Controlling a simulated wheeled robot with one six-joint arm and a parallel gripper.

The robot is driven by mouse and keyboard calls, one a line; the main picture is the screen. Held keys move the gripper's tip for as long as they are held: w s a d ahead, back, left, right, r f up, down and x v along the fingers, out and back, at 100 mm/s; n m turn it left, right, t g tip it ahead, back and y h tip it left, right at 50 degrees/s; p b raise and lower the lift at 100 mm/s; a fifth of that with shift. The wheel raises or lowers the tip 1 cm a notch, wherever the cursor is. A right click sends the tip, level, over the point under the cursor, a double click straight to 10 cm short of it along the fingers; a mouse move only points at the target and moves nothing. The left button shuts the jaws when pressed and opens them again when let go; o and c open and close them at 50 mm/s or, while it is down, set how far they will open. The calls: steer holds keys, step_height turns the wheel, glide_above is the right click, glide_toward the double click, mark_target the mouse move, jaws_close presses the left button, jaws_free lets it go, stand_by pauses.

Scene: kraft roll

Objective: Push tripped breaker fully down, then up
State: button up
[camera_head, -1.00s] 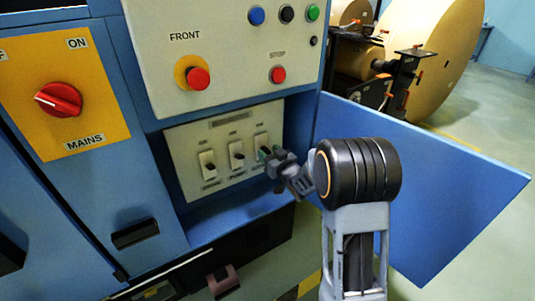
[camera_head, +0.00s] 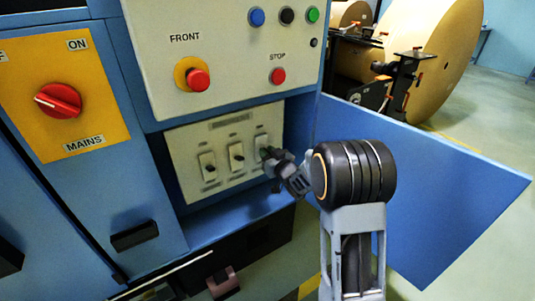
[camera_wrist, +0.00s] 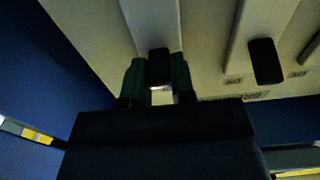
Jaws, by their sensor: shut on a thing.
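A pale breaker panel (camera_head: 187,143) sits in a recess of the blue cabinet and holds three breakers in a row. The left breaker (camera_head: 208,166) and the middle breaker (camera_head: 237,157) show black levers. The right breaker (camera_head: 261,141) is partly covered by my gripper (camera_head: 268,154). In the wrist view, my gripper (camera_wrist: 158,80) has its green fingers on both sides of the black lever (camera_wrist: 158,63) of the right breaker, shut on it. A neighbouring black lever (camera_wrist: 266,61) shows to the right, free. The exact position of the gripped lever is hard to tell.
Above the recess are a red emergency button (camera_head: 198,79), a red stop button (camera_head: 277,76) and several small buttons. A red mains switch (camera_head: 58,101) is on the left. An open blue door (camera_head: 430,190) stands right of my arm. Large kraft rolls (camera_head: 440,60) stand behind.

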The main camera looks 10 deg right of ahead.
steer(key=shift+f+t+b, duration=0.4)
steer(key=shift+f+b, duration=0.3)
steer(key=shift+b, duration=1.45)
jaws_close()
steer(key=shift+w+f+t+y+b, duration=0.15)
steer(key=shift+t+y+b, duration=0.65)
steer(key=shift+t+b, duration=2)
steer(key=shift+g+b, duration=0.75)
steer(key=shift+g, duration=0.05)
steer(key=o, duration=0.9)
jaws_free()
steer(key=shift+c, duration=0.2)
steer(key=shift+f, duration=0.1)
steer(key=p+v, duration=0.2)
steer(key=v, duration=1.1)
steer(key=shift+s, duration=0.35)
